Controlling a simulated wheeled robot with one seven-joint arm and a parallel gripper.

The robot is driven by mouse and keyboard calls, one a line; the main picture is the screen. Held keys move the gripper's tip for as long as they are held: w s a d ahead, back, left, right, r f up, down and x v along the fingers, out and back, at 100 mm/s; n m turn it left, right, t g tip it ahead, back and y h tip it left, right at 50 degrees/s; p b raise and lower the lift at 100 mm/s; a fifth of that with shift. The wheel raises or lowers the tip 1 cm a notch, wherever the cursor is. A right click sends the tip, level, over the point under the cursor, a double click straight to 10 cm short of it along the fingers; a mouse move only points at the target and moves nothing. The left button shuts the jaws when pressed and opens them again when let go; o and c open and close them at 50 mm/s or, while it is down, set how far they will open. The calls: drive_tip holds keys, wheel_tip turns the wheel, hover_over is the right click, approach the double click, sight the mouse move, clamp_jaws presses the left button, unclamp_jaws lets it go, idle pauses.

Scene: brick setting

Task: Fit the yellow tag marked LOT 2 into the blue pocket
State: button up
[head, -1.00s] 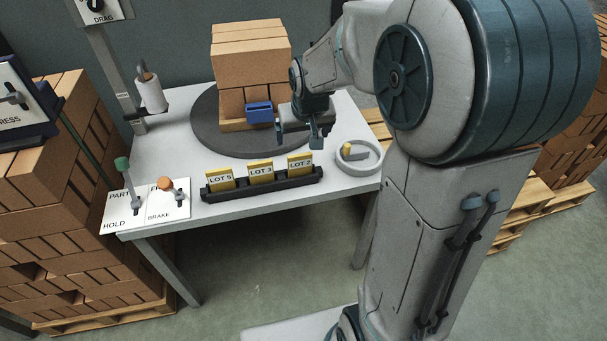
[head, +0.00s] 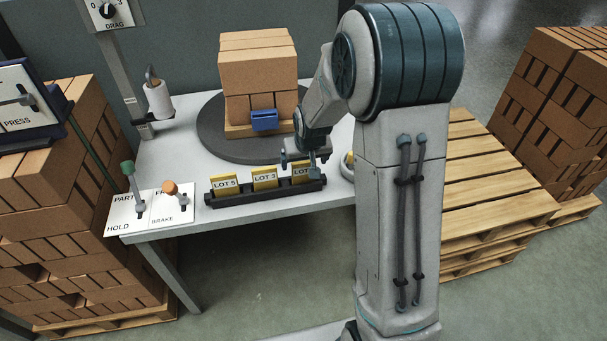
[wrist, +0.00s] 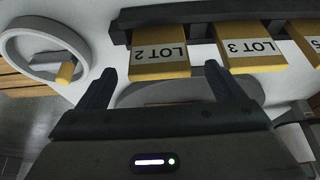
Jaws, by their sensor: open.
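The yellow tag marked LOT 2 (head: 303,174) stands in the right end of the black rack (head: 240,193), partly hidden by my gripper in the head view. My open gripper (head: 300,163) is at this tag, just behind and above it. In the wrist view the LOT 2 tag (wrist: 160,58) shows upside down, beyond my open fingertips (wrist: 165,78) and roughly between their lines. Nothing is held. The blue pocket (head: 264,121) is on the front of the brick stack (head: 258,72), on the dark round turntable (head: 214,133).
Tags LOT 3 (head: 264,178) and LOT 5 (head: 225,183) stand to the left in the rack. A grey ring dish (wrist: 22,35) lies beside the LOT 2 end. HOLD and BRAKE levers (head: 170,192) stand at the table's left.

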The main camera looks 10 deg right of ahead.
sight(304, 163)
drive_tip(key=shift+x, duration=1.65)
drive_tip(key=c, duration=1.1)
drive_tip(key=shift+r, duration=0.2)
